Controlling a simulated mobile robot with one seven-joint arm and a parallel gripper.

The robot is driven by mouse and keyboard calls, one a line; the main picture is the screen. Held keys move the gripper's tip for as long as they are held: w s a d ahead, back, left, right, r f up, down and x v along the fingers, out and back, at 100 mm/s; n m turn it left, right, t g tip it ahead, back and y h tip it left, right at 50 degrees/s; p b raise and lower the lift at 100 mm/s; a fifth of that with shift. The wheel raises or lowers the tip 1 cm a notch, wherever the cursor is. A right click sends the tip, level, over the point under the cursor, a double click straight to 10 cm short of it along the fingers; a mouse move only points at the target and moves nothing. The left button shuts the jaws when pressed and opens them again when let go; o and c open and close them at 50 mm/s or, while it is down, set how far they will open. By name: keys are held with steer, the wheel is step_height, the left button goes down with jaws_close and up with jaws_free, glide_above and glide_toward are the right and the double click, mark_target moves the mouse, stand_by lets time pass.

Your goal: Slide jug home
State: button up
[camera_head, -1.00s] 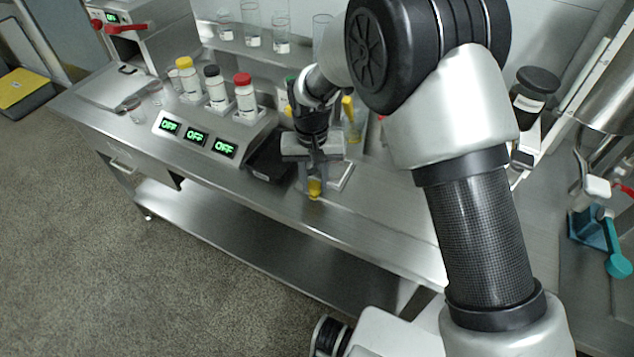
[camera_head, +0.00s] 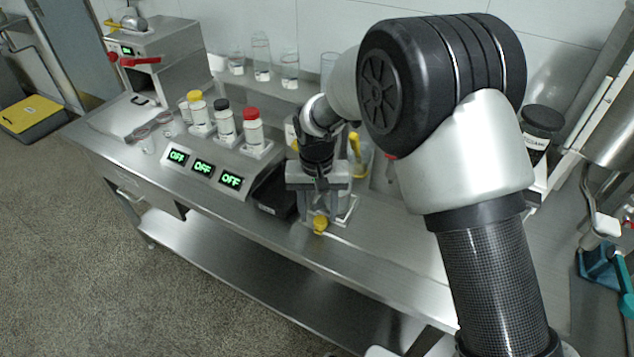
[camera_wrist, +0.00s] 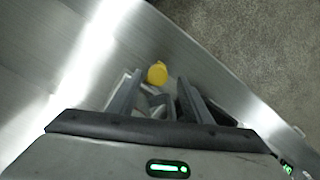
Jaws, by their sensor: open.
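My gripper (camera_head: 319,205) is open, pointing down over the front of the steel bench. A yellow knob-like part (camera_head: 320,225) shows just below its fingers; in the wrist view the yellow part (camera_wrist: 157,73) lies between and just beyond the fingertips. A grey piece also lies between the fingers there; I cannot tell whether they touch it. Behind the gripper stands a clear vessel with a yellow handle (camera_head: 354,146), partly hidden by my arm. I cannot tell for sure which of these is the jug. A pale frame (camera_head: 347,212) lies on the bench beside the gripper.
The bench (camera_head: 385,235) is clear to the right of the gripper. A panel with several OFF displays (camera_head: 203,168) and capped bottles (camera_head: 254,128) stands left, with a black tray (camera_head: 274,190) between. Glass cylinders (camera_head: 289,68) stand behind. Metal equipment (camera_head: 610,130) stands at right.

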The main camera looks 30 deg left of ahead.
step_height(320, 180, up, 16)
steer(key=shift+a, duration=0.15)
steer(key=shift+s+f, duration=0.1)
stand_by(0.3)
steer(key=d+r+m+t+y+p, duration=0.1)
steer(key=d+r, duration=0.6)
steer(key=d, duration=0.4)
steer(key=d+r+m+t+p, duration=0.1)
steer(key=d+r, duration=0.6)
steer(key=d, duration=0.4)
steer(key=s+d+r+m+t+p, duration=0.1)
steer(key=s+d, duration=0.5)
steer(key=d, duration=0.3)
steer(key=s+d+m+t+p, duration=0.1)
steer(key=s+d+m+t, duration=0.1)
steer(key=s+d, duration=0.4)
steer(key=d, duration=0.3)
steer(key=shift+s+d+r+t+h, duration=0.15)
steer(key=shift+s+r+t+h, duration=0.15)
steer(key=shift+s+r+h, duration=0.1)
